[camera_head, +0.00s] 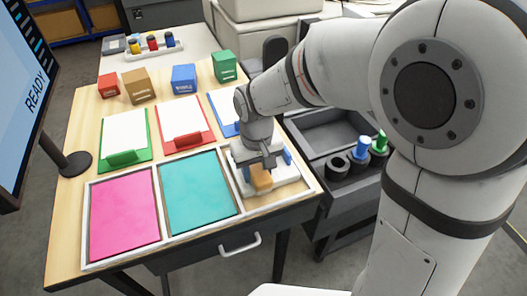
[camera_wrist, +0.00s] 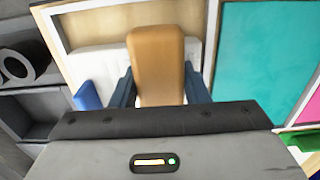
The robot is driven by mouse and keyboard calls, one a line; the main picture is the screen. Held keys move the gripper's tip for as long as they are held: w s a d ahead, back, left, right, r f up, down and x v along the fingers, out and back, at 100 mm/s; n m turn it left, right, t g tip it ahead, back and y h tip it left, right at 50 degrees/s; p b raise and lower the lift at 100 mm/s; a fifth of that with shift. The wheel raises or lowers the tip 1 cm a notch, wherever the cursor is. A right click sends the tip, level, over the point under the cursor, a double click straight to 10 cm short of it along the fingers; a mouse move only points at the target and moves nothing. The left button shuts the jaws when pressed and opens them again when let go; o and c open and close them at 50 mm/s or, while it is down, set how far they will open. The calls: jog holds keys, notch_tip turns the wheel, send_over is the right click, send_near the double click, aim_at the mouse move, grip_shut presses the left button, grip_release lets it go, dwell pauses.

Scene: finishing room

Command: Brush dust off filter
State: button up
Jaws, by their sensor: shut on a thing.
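My gripper (camera_head: 262,166) is shut on a tan, wood-coloured block (camera_head: 262,181), which may be the brush handle; no bristles show. In the wrist view the block (camera_wrist: 157,62) stands between the two dark fingers. It is over a white holder (camera_head: 285,187) with blue end posts, in the right-hand bay of the white frame at the table's front. I cannot tell whether block and holder touch. A pink panel (camera_head: 124,217) and a teal panel (camera_head: 200,190) lie in the other bays. I cannot tell which thing is the filter.
Green, red and blue clipboards (camera_head: 183,124) lie behind the frame, with several coloured boxes (camera_head: 183,79) farther back. A screen (camera_head: 22,95) reading READY stands at the left. A dark cart with a tray (camera_head: 325,130) and cups holding blue and green items is at the right.

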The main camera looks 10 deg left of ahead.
jog(key=r, duration=0.1)
jog(key=r+p, duration=0.1)
jog(key=r, duration=0.1)
jog(key=shift+s+d+r+p, duration=0.1)
jog(key=shift+s+p, duration=0.15)
jog(key=shift+p, duration=0.1)
jog(key=shift+r+p, duration=1.8)
jog(key=shift+r, duration=0.8)
